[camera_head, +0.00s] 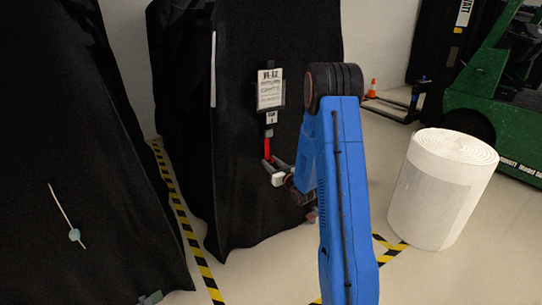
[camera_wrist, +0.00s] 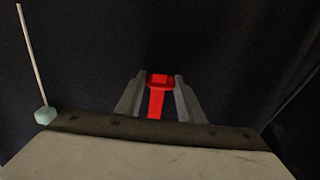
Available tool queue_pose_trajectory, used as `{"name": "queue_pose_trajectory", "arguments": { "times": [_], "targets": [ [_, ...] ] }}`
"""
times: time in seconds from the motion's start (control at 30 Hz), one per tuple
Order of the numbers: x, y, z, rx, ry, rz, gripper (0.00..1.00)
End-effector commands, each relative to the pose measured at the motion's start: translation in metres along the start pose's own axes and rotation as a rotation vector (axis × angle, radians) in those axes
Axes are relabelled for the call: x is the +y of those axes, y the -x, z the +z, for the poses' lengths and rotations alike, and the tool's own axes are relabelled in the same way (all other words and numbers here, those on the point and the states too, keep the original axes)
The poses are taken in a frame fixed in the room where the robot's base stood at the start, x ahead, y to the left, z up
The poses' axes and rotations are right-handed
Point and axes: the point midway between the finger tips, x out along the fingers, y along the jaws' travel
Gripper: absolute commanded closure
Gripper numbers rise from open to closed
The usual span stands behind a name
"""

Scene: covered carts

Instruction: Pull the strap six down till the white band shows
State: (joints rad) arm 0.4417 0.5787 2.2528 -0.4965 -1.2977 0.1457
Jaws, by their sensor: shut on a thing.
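The red strap (camera_head: 267,146) hangs on the front of the black covered cart (camera_head: 232,130), below a white label sheet and a small tag. My gripper (camera_head: 272,168) is at the strap's lower part. In the wrist view the red strap (camera_wrist: 157,95) lies between the two grey fingers of my gripper (camera_wrist: 158,90), which are shut on it. A wider red piece shows at the fingertips, with a narrower length running towards the palm. The number on the small tag (camera_head: 271,117) is too small to read.
Another black covered cart (camera_head: 70,150) stands at the left, with a pale cord and greenish toggle (camera_head: 74,235). A white roll (camera_head: 440,190) stands at the right, before a green forklift (camera_head: 480,95). Yellow-black floor tape (camera_head: 185,225) runs between the carts.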

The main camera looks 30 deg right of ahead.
Motion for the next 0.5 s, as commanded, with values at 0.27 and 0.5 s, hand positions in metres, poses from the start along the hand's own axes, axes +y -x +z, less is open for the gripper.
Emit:
{"name": "queue_pose_trajectory", "arguments": {
  "times": [0.27,0.5],
  "targets": [
    [0.000,0.001,0.037,-0.005,-0.001,0.001,1.00],
    [0.000,0.001,0.042,-0.005,-0.001,0.001,1.00]
  ]
}}
